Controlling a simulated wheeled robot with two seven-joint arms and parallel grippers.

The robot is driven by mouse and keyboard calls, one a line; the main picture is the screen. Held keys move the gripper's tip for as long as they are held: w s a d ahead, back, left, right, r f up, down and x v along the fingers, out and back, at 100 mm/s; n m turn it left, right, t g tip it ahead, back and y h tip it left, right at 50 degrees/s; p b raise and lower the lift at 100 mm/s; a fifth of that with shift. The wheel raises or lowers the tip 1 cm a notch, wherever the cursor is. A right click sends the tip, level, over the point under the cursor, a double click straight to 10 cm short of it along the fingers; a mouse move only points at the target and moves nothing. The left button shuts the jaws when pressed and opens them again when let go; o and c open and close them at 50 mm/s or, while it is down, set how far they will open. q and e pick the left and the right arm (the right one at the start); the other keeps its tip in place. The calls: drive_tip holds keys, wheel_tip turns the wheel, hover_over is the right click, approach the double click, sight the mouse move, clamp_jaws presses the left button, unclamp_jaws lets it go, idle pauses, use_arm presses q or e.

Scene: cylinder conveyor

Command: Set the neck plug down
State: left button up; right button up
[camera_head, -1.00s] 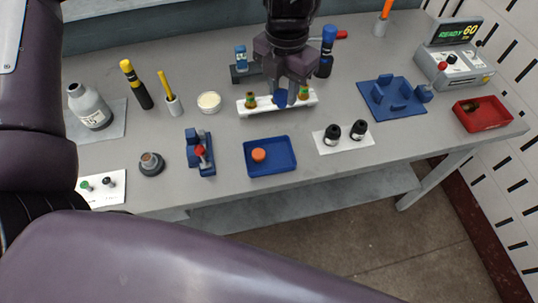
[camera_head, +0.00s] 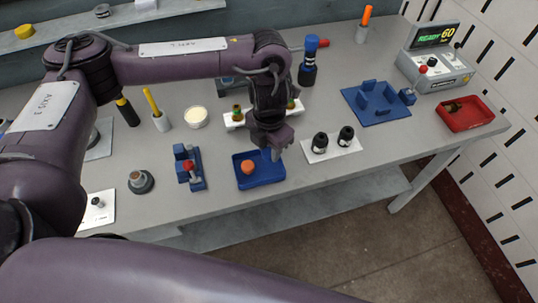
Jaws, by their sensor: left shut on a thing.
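My left gripper (camera_head: 275,152) is over the right part of the small blue tray (camera_head: 262,184), pointing down, with its fingertips close to the tray's back rim. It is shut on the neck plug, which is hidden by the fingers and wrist. I cannot tell whether the plug touches the tray. An orange round piece (camera_head: 247,167) lies in the left part of the tray. My right gripper is not in view.
A white rack (camera_head: 234,120) with vials stands just behind the gripper, partly covered. Two black-topped pieces stand on a white card (camera_head: 333,152) to the right. A blue and red fixture (camera_head: 190,168) is left of the tray. A blue jig (camera_head: 378,113) and red bin (camera_head: 466,122) are farther right.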

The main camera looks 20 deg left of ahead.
sight(269, 151)
use_arm(q)
wheel_tip(269, 151, down, 4)
drive_tip(key=shift+r, duration=0.1)
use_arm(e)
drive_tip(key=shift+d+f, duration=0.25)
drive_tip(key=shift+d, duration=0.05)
use_arm(q)
drive_tip(key=shift+b, duration=0.3)
drive_tip(key=shift+f, duration=0.25)
drive_tip(key=o, duration=0.9)
drive_tip(key=shift+o, duration=0.2)
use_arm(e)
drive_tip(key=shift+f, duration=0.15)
